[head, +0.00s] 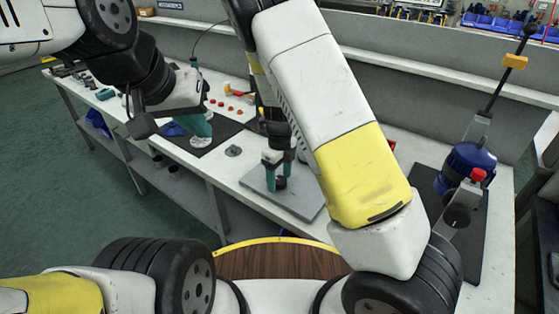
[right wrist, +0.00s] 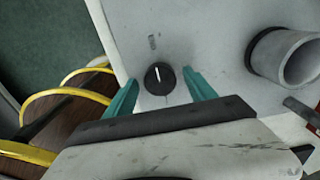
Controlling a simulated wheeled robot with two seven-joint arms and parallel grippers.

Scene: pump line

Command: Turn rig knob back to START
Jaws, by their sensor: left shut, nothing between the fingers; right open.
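The rig knob (right wrist: 159,78) is a round black dial with a white pointer line. In the right wrist view the line points up, tilted slightly; small marks near the knob are too blurred to read. The knob sits on a grey plate (right wrist: 210,30). It also shows in the head view (head: 281,184), on the grey plate (head: 300,203). My right gripper (head: 278,164) is open above it, with one teal finger on each side and visible gaps to the knob. My left gripper (head: 202,123) is shut and empty over a dark mat at the left.
A grey tube (right wrist: 285,57) stands right of the knob in the right wrist view. A blue pump (head: 468,163) with a red cap and tall lever stands on a dark mat at the right. Small red parts (head: 237,108) lie on the bench behind the left gripper.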

